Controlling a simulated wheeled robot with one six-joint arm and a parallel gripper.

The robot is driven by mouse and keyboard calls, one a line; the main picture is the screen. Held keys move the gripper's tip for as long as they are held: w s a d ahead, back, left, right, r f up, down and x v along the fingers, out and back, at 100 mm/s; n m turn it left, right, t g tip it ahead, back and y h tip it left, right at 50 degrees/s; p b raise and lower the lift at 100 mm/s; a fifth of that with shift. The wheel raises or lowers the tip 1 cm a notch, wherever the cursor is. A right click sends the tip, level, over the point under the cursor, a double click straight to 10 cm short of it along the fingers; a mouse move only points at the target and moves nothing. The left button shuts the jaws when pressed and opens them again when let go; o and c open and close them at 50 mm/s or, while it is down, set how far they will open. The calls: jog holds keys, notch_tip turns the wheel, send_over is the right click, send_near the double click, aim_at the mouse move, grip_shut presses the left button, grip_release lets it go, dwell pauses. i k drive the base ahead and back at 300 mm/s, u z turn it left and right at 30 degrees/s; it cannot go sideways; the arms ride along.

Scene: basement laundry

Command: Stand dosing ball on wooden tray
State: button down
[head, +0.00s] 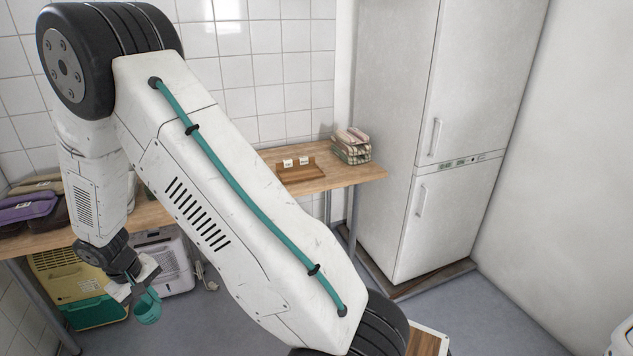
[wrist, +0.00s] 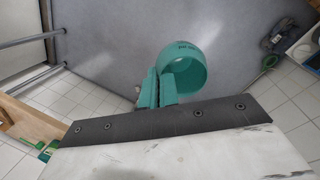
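The dosing ball (head: 147,311) is a teal, open cup-like thing held at my gripper, low at the left in the head view. In the wrist view the dosing ball (wrist: 190,68) shows its round opening and small dark print. My gripper (head: 136,285) appears shut on it; in the wrist view teal parts (wrist: 158,90) press against its side. The ball hangs in the air over the floor, below the counter. The wooden tray (head: 303,178) lies on the counter at the back, far right of my gripper, with two small white cards at its back edge.
The wooden counter (head: 351,173) runs along the tiled wall; my arm hides its middle. A basket of folded cloths (head: 352,152) stands right of the tray. A tall white fridge (head: 400,130) is farther right. Purple bundles (head: 25,207) lie at the left; a yellow-green case (head: 75,290) stands below.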

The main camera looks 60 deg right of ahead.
aim_at(311, 171)
jog(key=k, duration=0.2)
jog(key=z, duration=1.85)
jog(key=i, duration=0.2)
jog(key=u, duration=0.05)
